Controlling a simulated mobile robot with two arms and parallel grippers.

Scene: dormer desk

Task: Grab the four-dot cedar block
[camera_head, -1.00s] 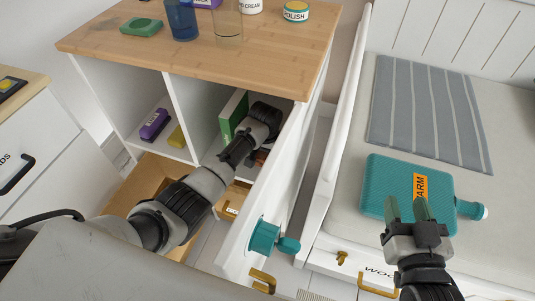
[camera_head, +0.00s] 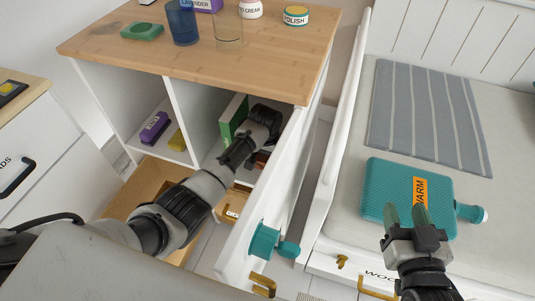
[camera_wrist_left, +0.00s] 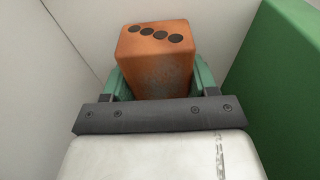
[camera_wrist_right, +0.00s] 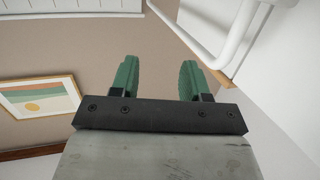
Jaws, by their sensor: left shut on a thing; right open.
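The four-dot cedar block (camera_wrist_left: 155,62) is orange-brown with a row of dark dots along its top. In the left wrist view it sits between the green fingers of my left gripper (camera_wrist_left: 158,82), which is shut on it. In the head view my left arm reaches into the right cubby of the shelf, and only a small brown part of the block (camera_head: 261,160) shows beside the wrist. My right gripper (camera_head: 406,217) is open and empty over the teal hot-water bottle (camera_head: 385,182); its spread fingers also show in the right wrist view (camera_wrist_right: 160,80).
A green box (camera_head: 232,117) stands in the same cubby, close beside my left gripper (camera_wrist_left: 287,80). A white open door (camera_head: 262,200) stands right of the cubby. A purple item (camera_head: 154,128) and a yellow one (camera_head: 177,140) lie in the left cubby.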

